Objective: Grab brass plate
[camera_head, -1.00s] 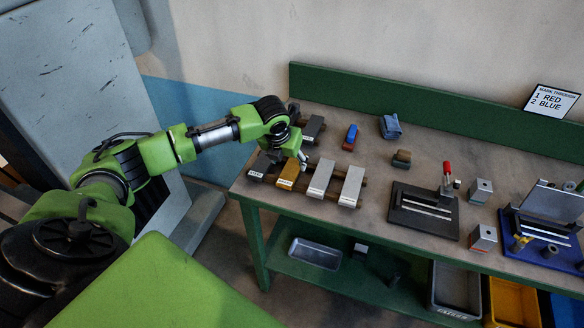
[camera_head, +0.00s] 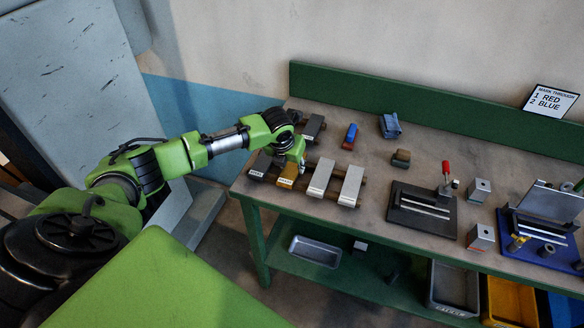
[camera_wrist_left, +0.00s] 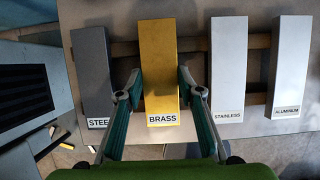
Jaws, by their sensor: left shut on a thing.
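The brass plate (camera_wrist_left: 158,62) is a gold bar labelled BRASS, lying on wooden rails between the steel and stainless plates. It also shows in the head view (camera_head: 288,176), partly covered by my left gripper. My left gripper (camera_wrist_left: 160,92) has one finger on each long side of the brass plate, near its labelled end, and is shut on it. In the head view my left gripper (camera_head: 290,160) is over the left end of the row. The plate appears to be still at the rails. My right gripper is not in view.
The steel plate (camera_wrist_left: 92,75) is close on the left, the stainless plate (camera_wrist_left: 228,70) close on the right, and the aluminum plate (camera_wrist_left: 289,70) beyond. A black fixture (camera_head: 424,212), blue fixture (camera_head: 540,235) and small blocks stand rightward. A green backboard (camera_head: 400,105) edges the bench.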

